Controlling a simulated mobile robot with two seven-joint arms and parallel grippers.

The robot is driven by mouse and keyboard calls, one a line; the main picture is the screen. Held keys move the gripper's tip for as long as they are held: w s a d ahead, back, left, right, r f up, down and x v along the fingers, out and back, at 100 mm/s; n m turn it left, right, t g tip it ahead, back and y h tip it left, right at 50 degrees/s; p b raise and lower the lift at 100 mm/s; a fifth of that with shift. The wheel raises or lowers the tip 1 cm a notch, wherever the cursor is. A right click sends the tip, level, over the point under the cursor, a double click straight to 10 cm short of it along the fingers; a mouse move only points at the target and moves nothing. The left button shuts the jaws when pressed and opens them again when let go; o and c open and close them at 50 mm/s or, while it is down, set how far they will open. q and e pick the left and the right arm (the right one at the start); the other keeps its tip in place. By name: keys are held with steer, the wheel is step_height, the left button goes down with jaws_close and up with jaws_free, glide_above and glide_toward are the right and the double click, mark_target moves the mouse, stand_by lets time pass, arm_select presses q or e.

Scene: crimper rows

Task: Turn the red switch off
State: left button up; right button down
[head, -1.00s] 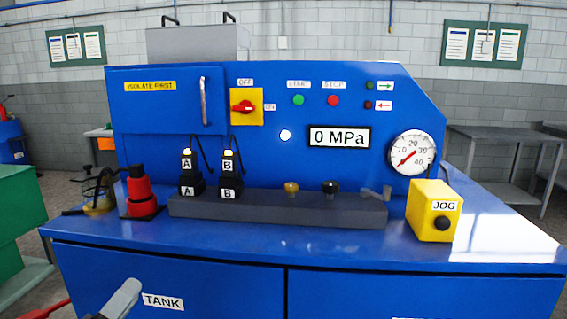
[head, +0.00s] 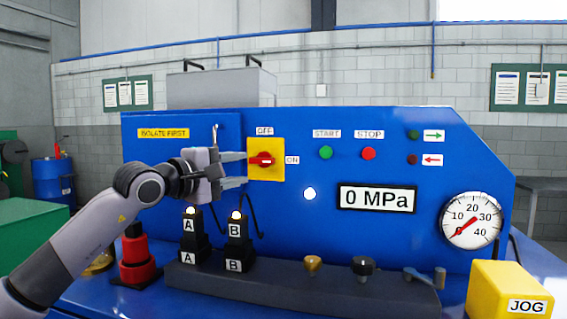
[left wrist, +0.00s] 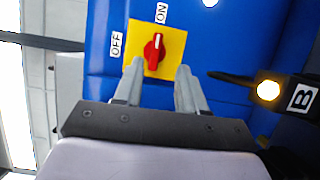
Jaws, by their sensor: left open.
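The red switch (head: 262,160) is a rotary knob on a yellow plate (head: 278,145) on the blue panel. Its handle lies level, in line with the ON label at its right; the OFF label is above the plate. My left gripper (head: 245,169) is open and empty, its fingertips just left of the knob in the head view. In the left wrist view the knob (left wrist: 154,52) shows between and just beyond the two fingertips (left wrist: 160,68). I cannot tell whether they touch it. My right gripper is not in view.
The green start button (head: 326,153) and red stop button (head: 368,153) are to the right. Below stand plugs A (head: 191,225) and B (head: 236,231) with black cables close under my left gripper. A door handle (head: 215,134) is just behind the gripper.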

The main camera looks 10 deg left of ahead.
mark_target(258, 161)
arm_select(q)
steer(key=p+x, duration=0.1)
steer(key=x, duration=0.3)
steer(key=r+p+x, duration=0.1)
steer(key=x, duration=0.1)
steer(key=shift+w+a+p, duration=0.1)
steer(key=shift+a+p, duration=0.1)
steer(key=shift+p, duration=0.15)
steer(key=shift+w+d+f, duration=0.2)
steer(key=shift+w, duration=0.25)
jaws_close()
